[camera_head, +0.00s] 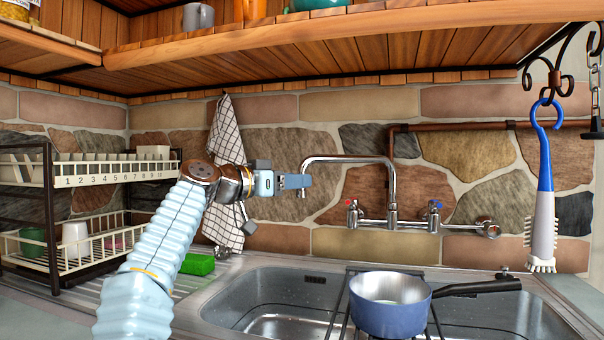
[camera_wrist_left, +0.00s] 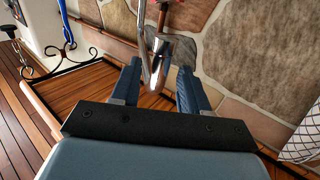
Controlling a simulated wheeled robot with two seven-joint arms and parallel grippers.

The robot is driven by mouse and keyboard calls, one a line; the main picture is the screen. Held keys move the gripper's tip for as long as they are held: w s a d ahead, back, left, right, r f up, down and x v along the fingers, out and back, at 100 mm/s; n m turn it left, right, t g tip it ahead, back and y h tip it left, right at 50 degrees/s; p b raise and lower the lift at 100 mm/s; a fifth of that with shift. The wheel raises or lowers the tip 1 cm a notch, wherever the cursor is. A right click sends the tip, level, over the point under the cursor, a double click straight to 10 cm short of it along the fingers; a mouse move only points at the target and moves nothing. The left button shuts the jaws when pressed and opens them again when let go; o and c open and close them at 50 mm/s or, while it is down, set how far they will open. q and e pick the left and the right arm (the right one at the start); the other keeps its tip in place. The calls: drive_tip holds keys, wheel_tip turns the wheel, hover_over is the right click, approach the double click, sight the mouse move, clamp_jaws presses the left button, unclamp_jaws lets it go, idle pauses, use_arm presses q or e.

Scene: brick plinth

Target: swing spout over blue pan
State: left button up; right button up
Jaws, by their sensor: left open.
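The chrome spout (camera_head: 345,159) arches from the wall-mounted tap and points left, with its downturned tip beside my left gripper (camera_head: 300,183). The blue pan (camera_head: 389,305) stands over the sink, to the right of and below the spout's tip. My left gripper is open. In the left wrist view the spout's end (camera_wrist_left: 158,65) shows between the two fingers of the left gripper (camera_wrist_left: 158,88); I cannot tell whether they touch it. My right gripper is not in view.
The steel sink (camera_head: 262,280) lies below, with a green sponge (camera_head: 198,264) at its left. A dish rack (camera_head: 95,180) stands left. A checked towel (camera_head: 226,130) hangs behind my arm. A blue-handled brush (camera_head: 544,190) hangs right. A wooden shelf (camera_head: 330,50) runs above.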

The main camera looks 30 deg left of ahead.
use_arm(q)
drive_tip(key=shift+x, duration=1.35)
clamp_jaws()
